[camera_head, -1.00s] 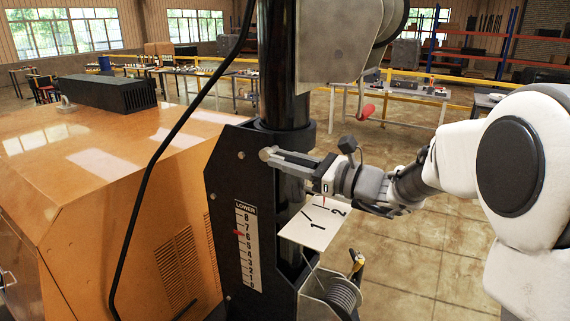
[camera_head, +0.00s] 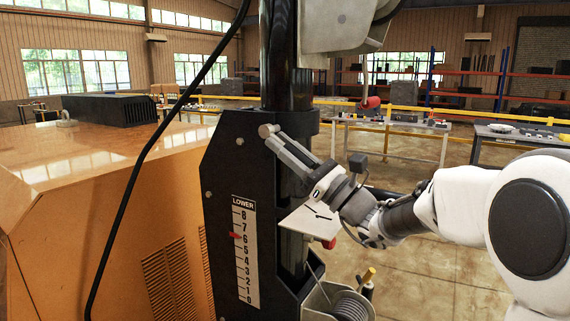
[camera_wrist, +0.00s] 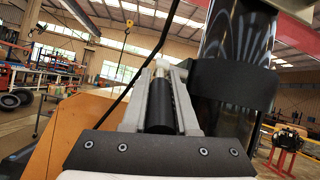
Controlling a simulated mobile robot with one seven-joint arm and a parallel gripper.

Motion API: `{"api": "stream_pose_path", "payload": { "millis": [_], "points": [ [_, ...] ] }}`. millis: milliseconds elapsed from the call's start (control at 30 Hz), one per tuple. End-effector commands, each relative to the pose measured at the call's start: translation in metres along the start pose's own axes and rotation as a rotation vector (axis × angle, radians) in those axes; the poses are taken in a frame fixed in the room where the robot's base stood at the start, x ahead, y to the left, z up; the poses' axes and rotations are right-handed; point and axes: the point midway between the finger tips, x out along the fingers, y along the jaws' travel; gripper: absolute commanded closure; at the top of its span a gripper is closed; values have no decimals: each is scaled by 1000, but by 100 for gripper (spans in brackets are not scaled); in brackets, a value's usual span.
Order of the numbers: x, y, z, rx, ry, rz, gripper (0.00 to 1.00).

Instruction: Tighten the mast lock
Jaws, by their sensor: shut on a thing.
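The mast lock (camera_head: 266,130) is a small grey knob or handle end on the black mast bracket (camera_head: 228,165), just below the black mast collar. My gripper (camera_head: 283,147) reaches in from the right, tilted, with its fingers pointing up and left. It is shut on the mast lock. In the wrist view, my gripper (camera_wrist: 163,95) has its two grey fingers on either side of a black cylindrical grip with a pale tip (camera_wrist: 162,66). The black mast (camera_head: 286,60) rises behind it. My fingers hide most of the lock.
An orange generator housing (camera_head: 90,190) stands at left, with a black cable (camera_head: 150,140) in front. A scale plate (camera_head: 244,250) marked LOWER has a red pointer near 6. A white card (camera_head: 308,222) and a cable winch (camera_head: 345,305) sit below my gripper. Workbenches stand behind.

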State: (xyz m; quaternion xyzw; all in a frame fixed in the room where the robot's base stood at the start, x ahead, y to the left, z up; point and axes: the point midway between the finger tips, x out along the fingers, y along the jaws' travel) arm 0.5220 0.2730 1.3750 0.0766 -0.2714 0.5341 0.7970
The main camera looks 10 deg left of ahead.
Motion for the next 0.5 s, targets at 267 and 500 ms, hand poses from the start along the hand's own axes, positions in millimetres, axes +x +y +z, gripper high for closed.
{"api": "stream_pose_path", "payload": {
  "millis": [267,500],
  "points": [
    [-2,1,-7,1,-88,-18,100],
    [0,1,-7,1,-116,-24,100]
  ]
}}
